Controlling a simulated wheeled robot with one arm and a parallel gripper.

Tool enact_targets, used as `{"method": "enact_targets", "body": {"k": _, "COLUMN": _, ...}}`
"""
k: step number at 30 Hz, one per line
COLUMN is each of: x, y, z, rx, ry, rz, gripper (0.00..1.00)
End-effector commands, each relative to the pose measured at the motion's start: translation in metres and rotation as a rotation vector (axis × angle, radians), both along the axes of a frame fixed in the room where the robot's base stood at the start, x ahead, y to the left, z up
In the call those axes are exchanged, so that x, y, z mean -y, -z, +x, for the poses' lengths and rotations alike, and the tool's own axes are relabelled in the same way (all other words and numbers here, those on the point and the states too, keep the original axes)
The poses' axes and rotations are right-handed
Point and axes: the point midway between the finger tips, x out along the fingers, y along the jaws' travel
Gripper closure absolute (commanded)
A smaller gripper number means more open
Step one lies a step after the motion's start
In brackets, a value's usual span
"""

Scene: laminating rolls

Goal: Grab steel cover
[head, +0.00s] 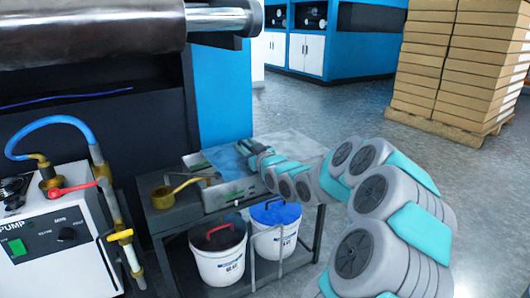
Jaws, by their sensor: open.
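A small dark work table (160,219) stands beside the machine. On it is a shallow steel tray (224,201) with raised sides. A flat, light grey metal sheet (292,142) lies at the table's back right, behind my arm; it may be the steel cover, but I cannot tell for sure. My gripper (243,149) is small in view, over the back of the tray, left of the sheet. It is open, with nothing seen between its fingers. My wrist and forearm hide part of the tray and sheet.
A brass ladle (176,191) lies at the tray's left. A pump unit (55,240) stands left. Stacked boxes (460,65) stand back right; open floor lies between.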

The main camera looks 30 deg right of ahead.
Motion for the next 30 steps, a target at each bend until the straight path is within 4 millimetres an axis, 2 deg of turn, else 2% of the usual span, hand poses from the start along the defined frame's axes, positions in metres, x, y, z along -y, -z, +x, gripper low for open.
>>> {"method": "enact_targets", "body": {"k": 2, "x": 0.0, "y": 0.0, "z": -0.0001, "rx": 0.0, "ry": 0.0, "rz": 0.0, "gripper": 0.55}}
{"method": "enact_targets", "body": {"k": 14, "x": -0.0001, "y": -0.0002, "z": -0.0003, "rx": 0.0, "ry": 0.0, "rz": 0.0, "gripper": 1.0}}
{"method": "enact_targets", "body": {"k": 30, "x": -0.0003, "y": -0.0002, "z": -0.0003, "rx": 0.001, "ry": -0.001, "rz": 0.0, "gripper": 1.0}}
